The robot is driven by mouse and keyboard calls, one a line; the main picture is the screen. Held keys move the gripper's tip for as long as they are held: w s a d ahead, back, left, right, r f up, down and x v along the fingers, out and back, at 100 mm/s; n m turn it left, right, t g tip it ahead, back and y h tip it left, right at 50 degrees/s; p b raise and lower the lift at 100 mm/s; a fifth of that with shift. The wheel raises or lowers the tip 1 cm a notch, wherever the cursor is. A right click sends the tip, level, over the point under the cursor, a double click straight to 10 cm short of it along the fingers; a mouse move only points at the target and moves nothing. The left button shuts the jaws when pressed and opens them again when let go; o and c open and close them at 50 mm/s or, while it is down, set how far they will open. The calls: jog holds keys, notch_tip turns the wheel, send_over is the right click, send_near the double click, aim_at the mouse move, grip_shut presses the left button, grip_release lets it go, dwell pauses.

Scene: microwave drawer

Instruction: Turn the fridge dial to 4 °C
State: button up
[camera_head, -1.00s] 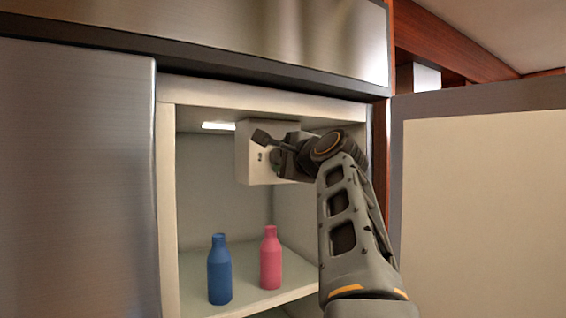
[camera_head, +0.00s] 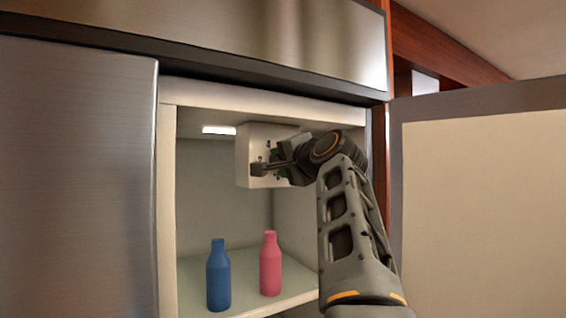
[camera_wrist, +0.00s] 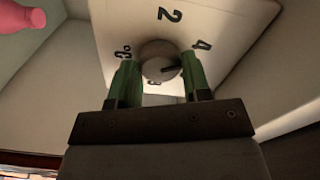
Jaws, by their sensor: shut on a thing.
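The fridge dial is a round grey knob (camera_wrist: 157,56) with a dark pointer mark, on a white control box (camera_head: 243,160) under the fridge ceiling. In the wrist view, the numerals 2 (camera_wrist: 170,15) and 4 (camera_wrist: 203,44) show on its face, with another mark at the left and one partly hidden below the knob. The pointer points right, toward the right finger, a little below the 4. My gripper (camera_wrist: 159,62) is shut on the knob, with one green finger on each side. In the head view my gripper (camera_head: 275,166) is at the box and hides the dial.
A blue bottle (camera_head: 219,275) and a pink bottle (camera_head: 270,265) stand on the shelf (camera_head: 290,290) below the box. The fridge door (camera_head: 485,200) is open at the right. A lit lamp (camera_head: 218,130) is left of the box.

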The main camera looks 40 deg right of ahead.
dwell(0.3)
jog(key=o, duration=0.9)
jog(key=shift+o, duration=0.2)
jog(key=s+a+b, duration=0.2)
jog(key=s+b, duration=0.2)
jog(key=s, duration=0.9)
jog(key=shift+s, duration=0.35)
